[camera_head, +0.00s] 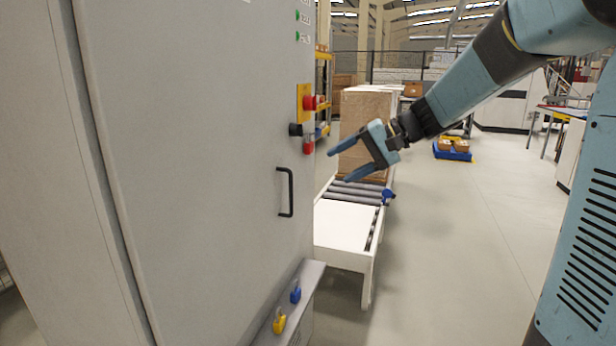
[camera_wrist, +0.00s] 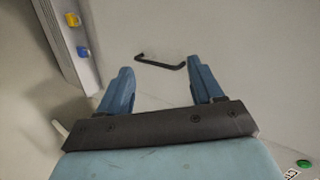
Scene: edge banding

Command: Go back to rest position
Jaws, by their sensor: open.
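My gripper (camera_head: 338,165) is open and empty in the head view. It hangs in the air to the right of the grey cabinet (camera_head: 190,150), with its fingers pointing left toward the cabinet's front. The black door handle (camera_head: 286,192) is on the cabinet, left of and below the fingers and apart from them. In the wrist view my gripper (camera_wrist: 157,88) shows both blue fingers spread apart. The handle (camera_wrist: 161,63) appears beyond the fingertips, between them in the picture, with nothing held.
A red knob on a yellow plate (camera_head: 304,103) and a black knob (camera_head: 295,130) stick out of the cabinet near my fingers. A ledge (camera_head: 306,275) below carries a blue and a yellow padlock. A roller conveyor (camera_head: 345,222) with cardboard stands behind. Open floor (camera_head: 470,240) lies to the right.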

